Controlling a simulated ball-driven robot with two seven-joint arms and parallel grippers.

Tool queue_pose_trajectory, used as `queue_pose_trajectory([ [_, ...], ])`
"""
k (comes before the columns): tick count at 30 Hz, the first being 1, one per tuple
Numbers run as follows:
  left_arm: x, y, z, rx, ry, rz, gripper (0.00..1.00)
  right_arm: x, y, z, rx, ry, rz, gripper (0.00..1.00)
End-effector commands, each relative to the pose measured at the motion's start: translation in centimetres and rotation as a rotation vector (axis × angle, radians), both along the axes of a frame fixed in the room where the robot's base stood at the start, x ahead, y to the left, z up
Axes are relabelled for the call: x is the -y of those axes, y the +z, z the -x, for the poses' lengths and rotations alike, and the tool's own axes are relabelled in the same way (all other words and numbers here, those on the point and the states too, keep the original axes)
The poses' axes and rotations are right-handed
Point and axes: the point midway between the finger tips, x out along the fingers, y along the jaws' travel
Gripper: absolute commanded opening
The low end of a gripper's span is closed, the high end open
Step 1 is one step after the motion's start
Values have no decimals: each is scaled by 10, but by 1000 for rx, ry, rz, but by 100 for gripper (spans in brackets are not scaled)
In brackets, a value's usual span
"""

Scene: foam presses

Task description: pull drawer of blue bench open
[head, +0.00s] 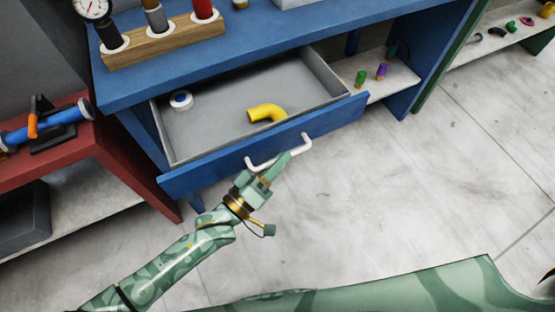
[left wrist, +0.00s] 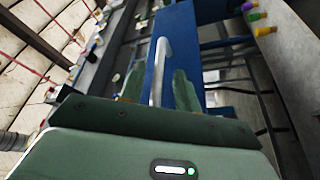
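The blue bench (head: 240,52) has its drawer pulled well out. The drawer's grey tray (head: 215,115) holds a yellow bent pipe (head: 266,113) and a white-and-blue round piece (head: 181,99). The blue drawer front (head: 340,122) carries a white bar handle (head: 300,146). My left gripper (head: 277,168) is at this handle. In the left wrist view, the handle (left wrist: 160,65) runs between the two fingers of my left gripper (left wrist: 159,88). The fingers look apart, with a narrow gap on each side of the bar. My right gripper is not in view.
A wooden block (head: 165,45) with several coloured cylinders stands on the bench top. A red bench (head: 60,145) is at the left, close to the drawer. A lower shelf (head: 400,78) holds small green and purple pieces. The pale floor (head: 400,190) before the drawer is clear.

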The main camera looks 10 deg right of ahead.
Motion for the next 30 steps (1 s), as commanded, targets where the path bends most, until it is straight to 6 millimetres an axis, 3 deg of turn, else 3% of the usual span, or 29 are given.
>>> queue_pose_trajectory([
  [9, -1, 1, 1, 1, -1, 1, 32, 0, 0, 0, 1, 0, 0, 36],
  [13, -10, -1, 8, 0, 0, 0, 32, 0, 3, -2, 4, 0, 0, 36],
  [24, -84, -21, 65, -2, 0, -3, 32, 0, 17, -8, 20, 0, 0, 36],
  [30, -114, -31, 88, -2, 0, -1, 32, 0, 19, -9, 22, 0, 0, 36],
])
